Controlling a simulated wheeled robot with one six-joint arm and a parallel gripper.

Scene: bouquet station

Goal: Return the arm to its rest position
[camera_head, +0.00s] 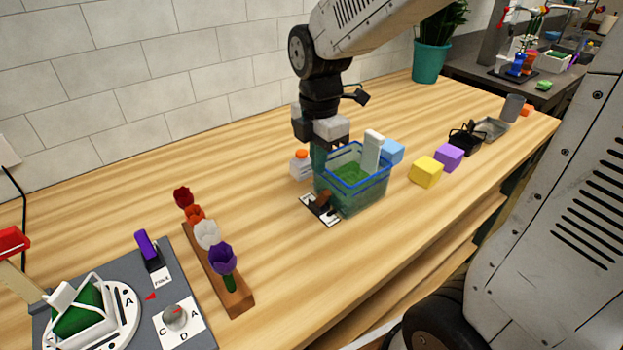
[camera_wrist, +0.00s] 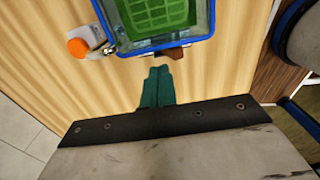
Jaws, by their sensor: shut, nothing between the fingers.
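My gripper (camera_head: 318,160) hangs over the wooden table beside the back left corner of a blue-rimmed, see-through bin (camera_head: 349,190). Its two teal fingers (camera_wrist: 160,72) are pressed together in the wrist view, with nothing between them. They point toward the bin's blue rim (camera_wrist: 165,44) but look apart from it there. In the head view the bin partly hides the fingertips, so their height above the table is hard to tell. My arm reaches down from the top of the head view.
An orange-capped bottle (camera_head: 301,164) stands left of the bin. A small brown-handled device (camera_head: 321,207) sits in front. Blue (camera_head: 391,151), yellow (camera_head: 426,172) and purple (camera_head: 449,157) blocks lie right. A flower rack (camera_head: 228,280) and grey panel (camera_head: 120,300) are at left. Tabletop between is clear.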

